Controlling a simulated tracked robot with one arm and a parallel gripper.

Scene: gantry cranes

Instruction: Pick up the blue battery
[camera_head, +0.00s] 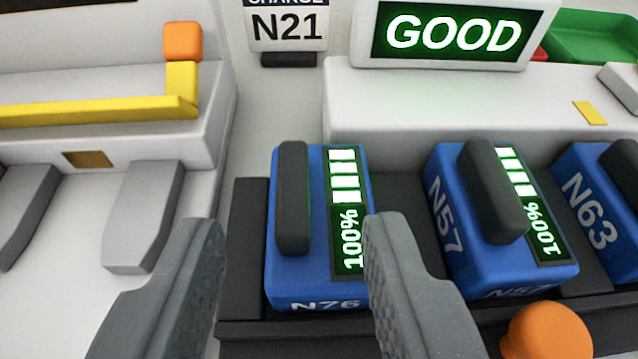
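Several blue batteries stand in a row in a dark rack. The left one, marked N76 (283,281), has a black handle (292,197) on top and a lit green display reading 100%. The middle battery, marked N57 (462,262), also reads 100%. A third, marked N63 (590,205), is cut off at the right edge. My gripper (292,235) is open, with its two grey fingers apart. In the picture the N76 handle lies between the fingers, and the right finger overlaps that battery's right edge. I see no clear contact.
A screen (452,33) reading GOOD stands on the white housing behind the rack. A sign (287,27) reads N21. An orange knob (546,330) sits at the rack's front. A white machine (100,140) with a yellow bar stands at left. A green tray (600,38) is at back right.

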